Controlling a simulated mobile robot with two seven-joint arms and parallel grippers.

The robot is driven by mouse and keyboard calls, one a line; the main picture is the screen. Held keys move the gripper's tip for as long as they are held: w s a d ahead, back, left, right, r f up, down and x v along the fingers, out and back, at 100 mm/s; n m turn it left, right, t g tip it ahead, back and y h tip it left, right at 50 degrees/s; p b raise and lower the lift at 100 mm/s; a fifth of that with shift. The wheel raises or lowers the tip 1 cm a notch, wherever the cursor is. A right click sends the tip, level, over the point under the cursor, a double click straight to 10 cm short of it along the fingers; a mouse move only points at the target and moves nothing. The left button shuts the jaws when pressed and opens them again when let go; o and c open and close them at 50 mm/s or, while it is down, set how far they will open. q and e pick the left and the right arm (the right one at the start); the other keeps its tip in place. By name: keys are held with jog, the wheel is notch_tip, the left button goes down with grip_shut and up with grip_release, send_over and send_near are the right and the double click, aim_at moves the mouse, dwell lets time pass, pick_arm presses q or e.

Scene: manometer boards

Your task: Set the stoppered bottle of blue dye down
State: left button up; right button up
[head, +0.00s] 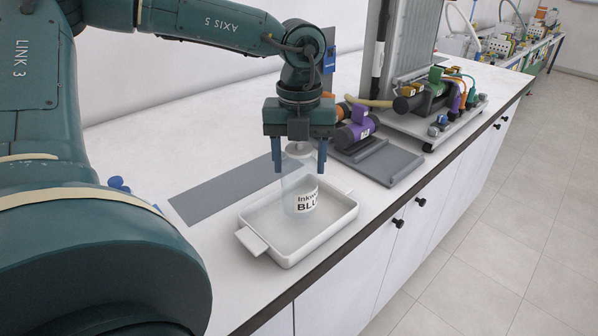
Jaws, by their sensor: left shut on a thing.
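The bottle of blue dye (300,195) is clear and upright, with a white label reading "BLU" in part. Its pale top lies between the two blue fingers of my left gripper (299,158), which points down and is shut on it. The bottle is over the white tray (252,241), within its rim in the picture. I cannot tell whether its base touches the tray floor. My right gripper is not in view.
A flat grey mat (205,202) lies behind the tray. A manometer board (405,45) on a wheeled base is further back. The bench's front edge runs close by the tray.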

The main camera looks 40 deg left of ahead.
pick_arm(q)
jog(key=shift+f, duration=1.65)
jog(key=o, duration=0.7)
jog(key=shift+f, duration=0.1)
jog(key=o, duration=0.5)
notch_tip(320, 180, up, 12)
jog(key=shift+r, duration=0.25)
